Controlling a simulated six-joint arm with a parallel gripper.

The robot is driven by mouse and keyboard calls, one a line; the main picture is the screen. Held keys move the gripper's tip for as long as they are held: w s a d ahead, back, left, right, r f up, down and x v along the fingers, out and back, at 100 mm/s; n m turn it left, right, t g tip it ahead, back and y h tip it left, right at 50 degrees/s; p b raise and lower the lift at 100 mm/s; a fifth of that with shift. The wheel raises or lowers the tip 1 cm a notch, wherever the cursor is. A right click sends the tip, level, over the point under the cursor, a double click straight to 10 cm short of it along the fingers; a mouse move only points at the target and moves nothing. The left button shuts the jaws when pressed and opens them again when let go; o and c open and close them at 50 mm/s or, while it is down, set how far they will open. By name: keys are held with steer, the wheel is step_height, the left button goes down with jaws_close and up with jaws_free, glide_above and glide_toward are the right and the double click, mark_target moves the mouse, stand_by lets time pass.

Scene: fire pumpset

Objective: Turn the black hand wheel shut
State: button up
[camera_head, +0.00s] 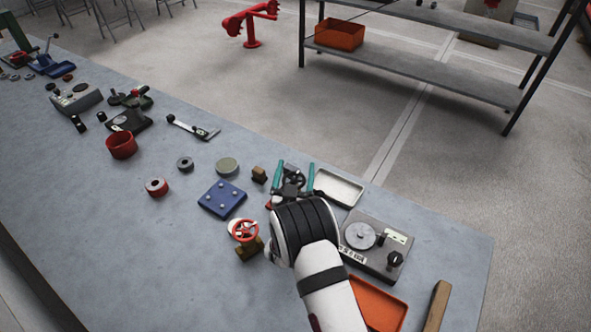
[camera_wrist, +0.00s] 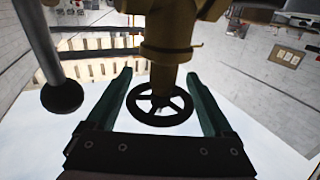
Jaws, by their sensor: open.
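The black hand wheel (camera_wrist: 159,118) shows in the wrist view as a spoked ring below a brass-coloured valve body (camera_wrist: 168,45). It appears between the two green fingers of my gripper (camera_wrist: 160,75), which are wide apart with a visible gap on both sides. In the head view the black wheel (camera_head: 294,179) also lies between the teal fingers of my gripper (camera_head: 294,172). My wrist hides most of the valve under it there. I cannot tell how far the wheel is turned.
A lever with a black ball (camera_wrist: 62,95) is at the left in the wrist view. Near my wrist are a red-wheeled brass valve (camera_head: 244,231), a white tray (camera_head: 339,187), a grey dial box (camera_head: 374,243) and an orange tray (camera_head: 379,303). The bench's lower left is clear.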

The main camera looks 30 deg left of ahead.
steer(key=c, duration=1.1)
steer(key=shift+d+m+t+h, duration=0.2)
steer(key=shift+m+t+h, duration=0.2)
steer(key=shift+m+h, duration=0.45)
steer(key=o, duration=1.1)
steer(key=w+d+r, duration=0.2)
steer(key=d+r, duration=0.9)
steer(key=shift+w+d, duration=0.2)
steer(key=shift+d, duration=0.05)
